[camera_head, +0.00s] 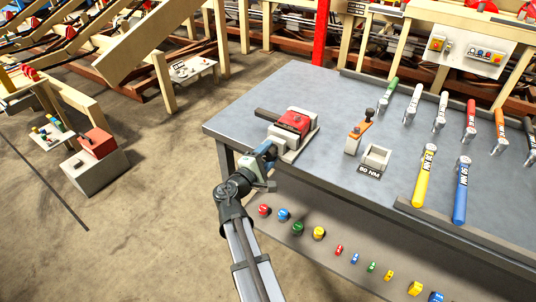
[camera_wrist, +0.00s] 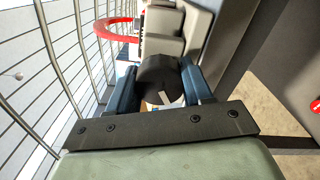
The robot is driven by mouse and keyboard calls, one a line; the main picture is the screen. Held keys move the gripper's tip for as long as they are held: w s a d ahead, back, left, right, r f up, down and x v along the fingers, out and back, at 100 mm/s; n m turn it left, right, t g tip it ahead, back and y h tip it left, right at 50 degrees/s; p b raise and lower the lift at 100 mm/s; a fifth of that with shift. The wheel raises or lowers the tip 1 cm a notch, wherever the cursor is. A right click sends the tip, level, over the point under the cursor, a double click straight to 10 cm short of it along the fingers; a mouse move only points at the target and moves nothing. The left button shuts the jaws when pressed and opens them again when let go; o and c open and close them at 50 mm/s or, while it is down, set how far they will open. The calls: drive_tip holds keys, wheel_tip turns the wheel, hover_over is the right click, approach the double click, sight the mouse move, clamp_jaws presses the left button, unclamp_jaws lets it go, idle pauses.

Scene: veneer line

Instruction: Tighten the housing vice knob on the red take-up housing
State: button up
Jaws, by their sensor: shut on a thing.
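The red take-up housing (camera_head: 293,121) sits in a light grey vice (camera_head: 287,142) at the left part of the grey bench. My gripper (camera_head: 270,152) is at the vice's front-left side. In the wrist view, the blue fingers of my gripper (camera_wrist: 160,84) are shut on a round black knob (camera_wrist: 158,72) with a pale mark on its face. The grey vice body (camera_wrist: 163,45) is just beyond the knob. A curved red part (camera_wrist: 112,22) shows beyond it.
Yellow (camera_head: 425,178) and blue (camera_head: 461,190) tools and several others lie farther right. Coloured knobs line a lower shelf (camera_head: 345,235). The bench's left corner is clear.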

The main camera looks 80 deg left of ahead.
drive_tip(key=o, duration=1)
drive_tip(key=shift+o, duration=0.2)
drive_tip(key=v, duration=1.4)
drive_tip(key=shift+w, duration=0.15)
